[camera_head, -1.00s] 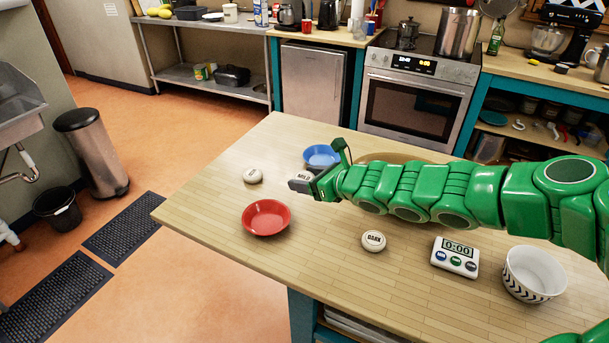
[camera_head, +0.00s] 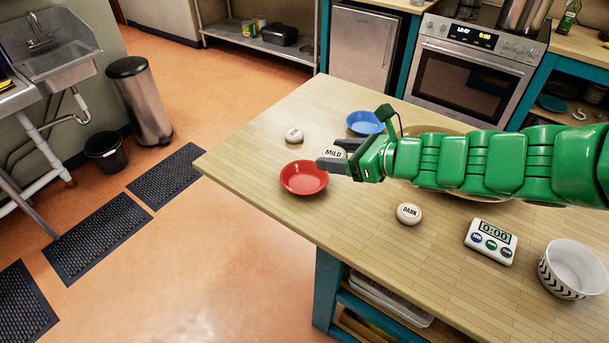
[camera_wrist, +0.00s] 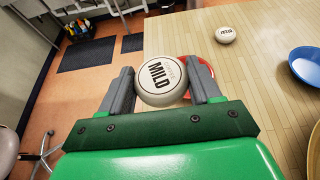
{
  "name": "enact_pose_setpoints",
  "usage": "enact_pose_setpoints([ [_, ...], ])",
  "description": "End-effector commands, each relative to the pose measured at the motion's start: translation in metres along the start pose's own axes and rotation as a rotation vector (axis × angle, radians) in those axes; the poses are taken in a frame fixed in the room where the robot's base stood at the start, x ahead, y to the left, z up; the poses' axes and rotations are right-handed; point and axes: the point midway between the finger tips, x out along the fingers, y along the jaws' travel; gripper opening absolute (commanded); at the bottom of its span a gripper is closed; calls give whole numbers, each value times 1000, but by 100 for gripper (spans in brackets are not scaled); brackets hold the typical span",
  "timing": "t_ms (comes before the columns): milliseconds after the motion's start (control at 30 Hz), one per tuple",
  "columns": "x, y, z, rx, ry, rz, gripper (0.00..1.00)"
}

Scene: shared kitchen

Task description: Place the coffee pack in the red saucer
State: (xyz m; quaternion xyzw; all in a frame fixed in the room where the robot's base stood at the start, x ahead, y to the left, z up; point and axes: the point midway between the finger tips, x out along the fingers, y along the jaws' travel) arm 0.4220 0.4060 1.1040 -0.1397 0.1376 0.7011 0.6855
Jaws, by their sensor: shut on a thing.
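My gripper (camera_head: 334,160) is shut on a round white coffee pack marked MILD (camera_head: 335,152), held above the table. The MILD pack also shows between the two fingers in the wrist view (camera_wrist: 162,80). The red saucer (camera_head: 303,178) lies on the table just left of and below my fingertips in the head view. In the wrist view the red saucer (camera_wrist: 203,64) is partly hidden behind the pack and the right finger. It looks empty in the head view.
A second white pack (camera_head: 294,135) lies behind the saucer. A pack marked DARK (camera_head: 409,213) lies to its right. A blue saucer (camera_head: 365,123) stands farther back. A timer (camera_head: 490,241) and a patterned bowl (camera_head: 571,268) sit at the right. The table's left edge is near the red saucer.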

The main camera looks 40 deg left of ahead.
Motion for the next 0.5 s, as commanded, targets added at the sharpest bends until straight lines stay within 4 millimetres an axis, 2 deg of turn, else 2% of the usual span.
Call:
enact_pose_setpoints([
  [100,-10,23,-4,-22,-1,49,34],
  [233,-15,40,-9,-36,-1,83,34],
  [367,-16,47,-12,-41,-1,99,34],
  [500,-8,41,-14,-43,-1,102,34],
])
